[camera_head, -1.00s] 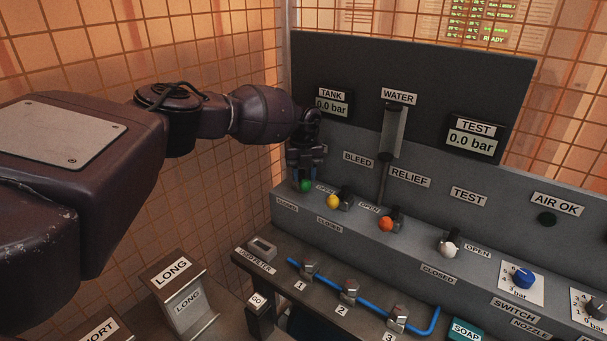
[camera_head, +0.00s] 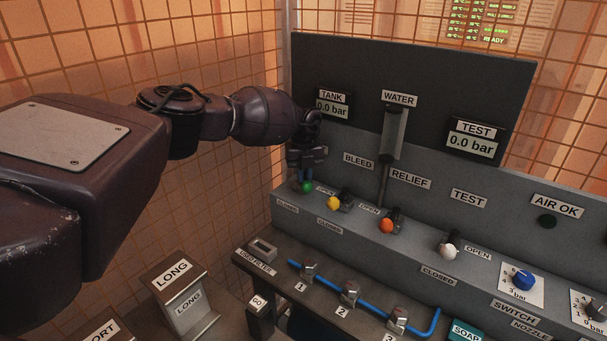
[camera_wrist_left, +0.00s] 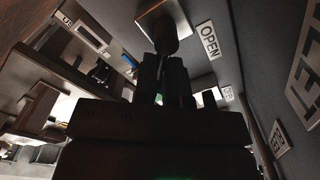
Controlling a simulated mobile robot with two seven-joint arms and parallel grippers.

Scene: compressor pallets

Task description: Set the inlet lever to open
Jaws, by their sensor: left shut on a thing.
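The inlet lever appears to be the leftmost one on the grey panel ledge, with a green knob (camera_head: 307,187). My left gripper (camera_head: 306,181) reaches down from above and is shut on this lever at the knob. The fingers hide most of the lever. A CLOSED label (camera_head: 286,207) lies below it, and an OPEN label lies to its right, partly hidden. In the left wrist view the gripper's fingers (camera_wrist_left: 165,78) are dark and close together below the lever's mount, with an OPEN label (camera_wrist_left: 208,40) to the right. My right gripper is not in view.
Yellow (camera_head: 333,203), orange (camera_head: 386,225) and white (camera_head: 449,251) knobed levers stand along the ledge to the right. A blue hose (camera_head: 375,306) runs over fittings in front. The TANK display (camera_head: 332,107) reads 0.0 bar. A LONG holder (camera_head: 180,290) stands at front left.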

